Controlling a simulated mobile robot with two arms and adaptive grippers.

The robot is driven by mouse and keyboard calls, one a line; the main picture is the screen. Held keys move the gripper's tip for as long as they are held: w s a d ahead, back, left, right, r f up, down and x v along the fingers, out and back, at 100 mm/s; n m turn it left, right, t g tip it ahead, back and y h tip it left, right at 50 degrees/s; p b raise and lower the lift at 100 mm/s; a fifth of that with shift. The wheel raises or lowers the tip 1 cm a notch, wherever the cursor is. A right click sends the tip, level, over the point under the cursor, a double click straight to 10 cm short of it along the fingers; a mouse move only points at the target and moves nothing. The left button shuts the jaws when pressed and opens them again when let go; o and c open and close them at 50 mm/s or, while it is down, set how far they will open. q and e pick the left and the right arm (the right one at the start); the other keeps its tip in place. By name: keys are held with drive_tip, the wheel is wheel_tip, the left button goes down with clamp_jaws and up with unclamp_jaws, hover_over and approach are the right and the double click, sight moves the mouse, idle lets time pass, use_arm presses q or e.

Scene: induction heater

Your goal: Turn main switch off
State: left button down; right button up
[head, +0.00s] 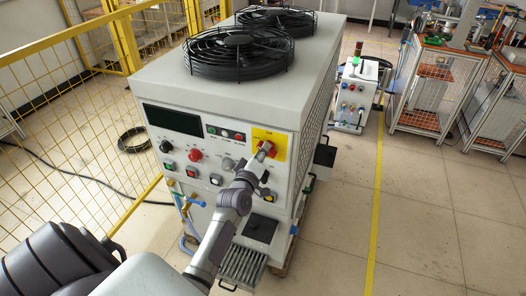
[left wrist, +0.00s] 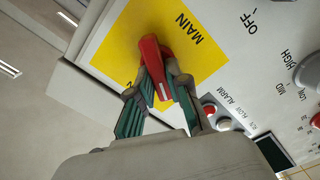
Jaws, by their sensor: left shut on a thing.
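The main switch is a red handle (left wrist: 153,64) on a yellow plate (left wrist: 203,32) marked MAIN, on the white machine's front panel. In the head view the yellow plate (head: 278,149) is at the panel's upper right, with the red handle (head: 267,146) partly covered by my gripper. My left gripper (head: 263,154) reaches up to it from below. In the left wrist view my left gripper's fingers (left wrist: 164,84) are shut on the red handle, one on each side. My right gripper is not in view.
A grey knob (left wrist: 310,72) with HIGH, MID and LOW marks sits beside the plate. The panel also has a dark display (head: 172,120) and several buttons. Two black fans (head: 238,52) top the machine.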

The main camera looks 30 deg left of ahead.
use_arm(q)
drive_tip(key=c, duration=1.1)
unclamp_jaws()
drive_tip(key=shift+r, duration=0.1)
drive_tip(key=shift+w, duration=0.1)
drive_tip(key=v, duration=1.2)
drive_tip(key=shift+f, duration=0.2)
